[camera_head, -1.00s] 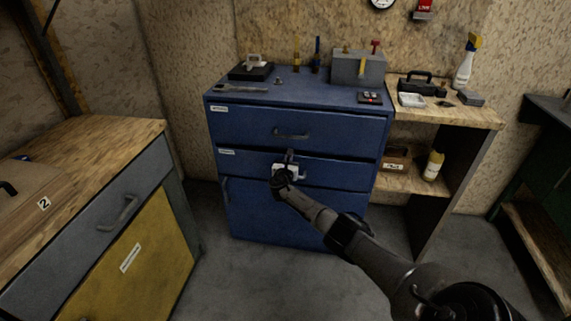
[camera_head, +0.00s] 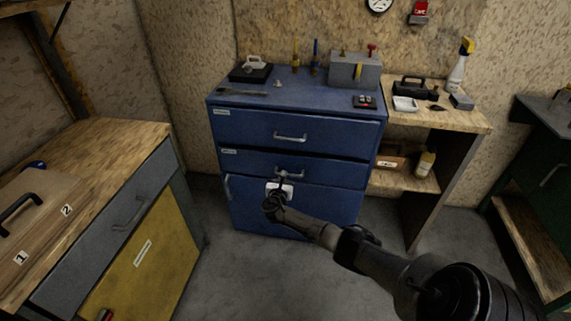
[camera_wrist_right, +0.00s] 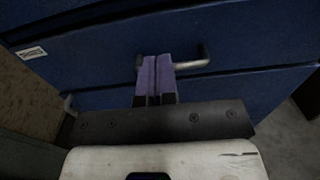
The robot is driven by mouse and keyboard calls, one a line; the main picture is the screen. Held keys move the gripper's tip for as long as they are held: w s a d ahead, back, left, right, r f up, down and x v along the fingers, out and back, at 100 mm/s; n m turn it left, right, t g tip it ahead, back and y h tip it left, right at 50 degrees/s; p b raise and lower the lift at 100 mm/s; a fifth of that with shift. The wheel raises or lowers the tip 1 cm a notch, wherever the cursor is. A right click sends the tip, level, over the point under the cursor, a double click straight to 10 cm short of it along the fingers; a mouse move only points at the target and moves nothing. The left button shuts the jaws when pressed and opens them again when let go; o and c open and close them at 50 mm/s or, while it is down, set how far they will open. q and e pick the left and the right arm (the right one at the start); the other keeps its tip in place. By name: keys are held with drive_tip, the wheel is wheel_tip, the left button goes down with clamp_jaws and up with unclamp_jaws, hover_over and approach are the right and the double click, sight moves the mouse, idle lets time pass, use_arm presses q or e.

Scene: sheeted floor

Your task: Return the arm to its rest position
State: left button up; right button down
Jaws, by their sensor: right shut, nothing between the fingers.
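My right arm comes in from the lower right in the head view. Its gripper (camera_head: 283,182) is shut and empty in front of the blue cabinet (camera_head: 245,200), just below the middle drawer's handle (camera_head: 290,174). In the right wrist view the two purple-grey fingers (camera_wrist_right: 156,78) are pressed together and overlap a metal bar handle (camera_wrist_right: 190,64) on a blue drawer front. I cannot tell whether the fingers touch it. The drawers look closed. My left gripper is out of view.
A workbench with a yellow door (camera_head: 150,262) stands at the left, holding a wooden box (camera_head: 42,222). A wooden shelf unit (camera_head: 440,119) with a spray bottle (camera_head: 459,68) stands right of the cabinet, and a dark green bench (camera_head: 545,125) is further right. Grey floor is clear in between.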

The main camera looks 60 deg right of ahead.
drive_tip(key=p+v, duration=0.1)
drive_tip(key=v, duration=0.2)
drive_tip(key=shift+a+f, duration=0.1)
drive_tip(key=shift+a, duration=0.1)
